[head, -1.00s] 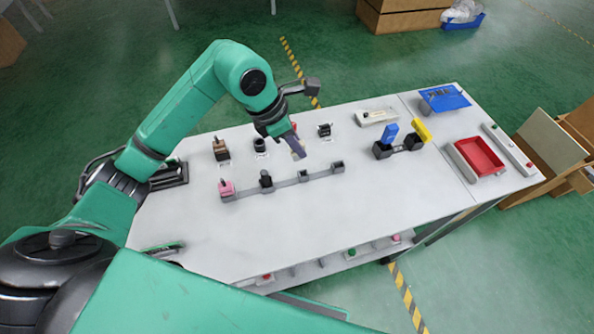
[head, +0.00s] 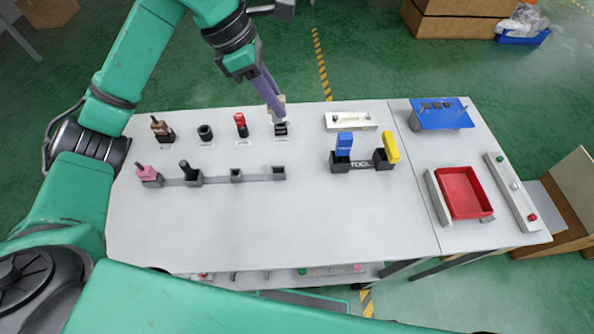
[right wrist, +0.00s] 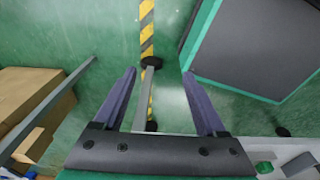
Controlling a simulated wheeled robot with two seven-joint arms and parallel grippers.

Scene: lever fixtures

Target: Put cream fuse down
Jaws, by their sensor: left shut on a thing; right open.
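The cream fuse (head: 279,112) is a small pale piece in the tips of my left gripper (head: 273,100). The gripper is shut on it, with its purple fingers pointing down. The fuse is right above a black holder (head: 281,129) at the right end of the back row. I cannot tell whether it touches or sits in that holder, and the fingers partly hide it. My right gripper (right wrist: 158,78) shows in the right wrist view, open and empty above the floor.
A red fuse (head: 241,124) stands just left of the black holder. A grey rail with several sockets (head: 236,176) lies in front, with a pink piece (head: 147,173) at its left end. A white box (head: 351,121) is to the right. The front table is clear.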

